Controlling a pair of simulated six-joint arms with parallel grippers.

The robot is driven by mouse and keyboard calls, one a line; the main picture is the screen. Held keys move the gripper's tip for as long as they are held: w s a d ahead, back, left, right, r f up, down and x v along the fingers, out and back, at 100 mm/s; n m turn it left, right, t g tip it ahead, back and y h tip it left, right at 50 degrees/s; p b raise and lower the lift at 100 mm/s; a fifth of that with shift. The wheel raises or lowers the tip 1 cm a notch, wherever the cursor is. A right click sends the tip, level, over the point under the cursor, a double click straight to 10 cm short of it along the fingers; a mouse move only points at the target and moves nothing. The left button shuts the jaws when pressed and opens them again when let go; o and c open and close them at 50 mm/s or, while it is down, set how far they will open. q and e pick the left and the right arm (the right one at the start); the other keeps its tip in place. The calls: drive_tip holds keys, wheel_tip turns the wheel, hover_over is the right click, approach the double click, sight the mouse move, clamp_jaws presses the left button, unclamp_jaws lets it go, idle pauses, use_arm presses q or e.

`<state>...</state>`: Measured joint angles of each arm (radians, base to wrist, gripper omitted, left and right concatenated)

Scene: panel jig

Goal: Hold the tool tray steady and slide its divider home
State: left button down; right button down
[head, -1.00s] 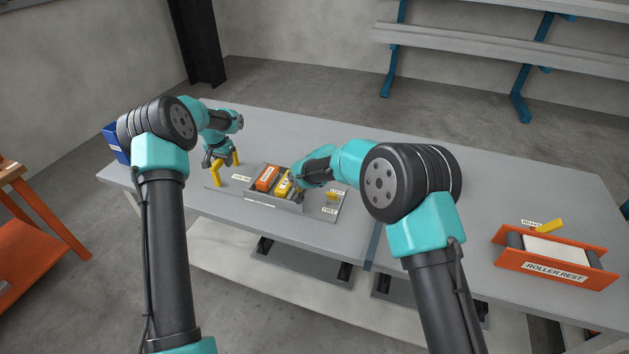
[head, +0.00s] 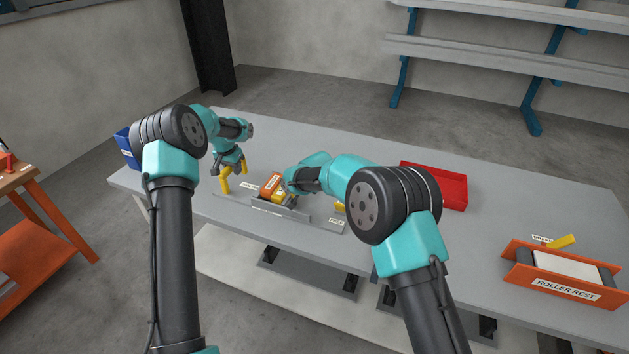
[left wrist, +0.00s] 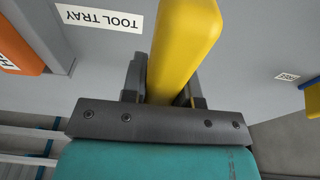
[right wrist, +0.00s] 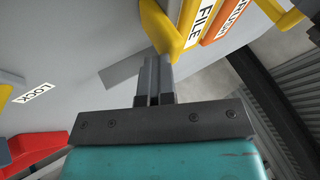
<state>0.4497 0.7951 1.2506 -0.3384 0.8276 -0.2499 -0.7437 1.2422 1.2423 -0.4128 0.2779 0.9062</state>
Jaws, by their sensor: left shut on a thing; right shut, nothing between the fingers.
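The grey tool tray (head: 268,209) sits on the bench, its label showing in the left wrist view (left wrist: 98,18). It holds an orange block (head: 271,184) and a yellow block (head: 279,196) marked FILE, which also shows in the right wrist view (right wrist: 192,28). My left gripper (left wrist: 165,82) is shut on a yellow upright handle (left wrist: 185,45) at the tray's left end. My right gripper (right wrist: 155,75) is shut and empty, its tips close to the yellow block; contact is unclear. I cannot clearly make out the divider, and my right arm hides part of the tray.
A yellow knob (right wrist: 6,92) by a LOCK label lies right of the tray, mostly behind my right arm in the head view. A red bin (head: 441,186) stands behind that arm. An orange roller rest (head: 562,272) is at the bench's right; a blue bin (head: 127,147) is far left.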

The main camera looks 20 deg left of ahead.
use_arm(q)
drive_tip(key=shift+d+f, duration=0.25)
drive_tip(key=shift+f, duration=0.1)
use_arm(e)
drive_tip(key=d, duration=0.2)
drive_tip(key=d+r, duration=0.1)
drive_tip(key=d, duration=0.1)
use_arm(q)
drive_tip(key=shift+a, duration=0.1)
use_arm(e)
drive_tip(key=v, duration=0.9)
drive_tip(key=shift+d, duration=0.1)
use_arm(q)
drive_tip(key=c, duration=0.8)
unclamp_jaws()
drive_tip(key=shift+a+r, duration=0.1)
drive_tip(key=shift+r, duration=0.1)
drive_tip(key=shift+f, duration=0.1)
use_arm(e)
drive_tip(key=shift+f, duration=0.1)
use_arm(q)
drive_tip(key=r, duration=0.4)
drive_tip(key=s+r, duration=0.1)
drive_tip(key=r, duration=0.7)
drive_tip(key=shift+s, duration=0.35)
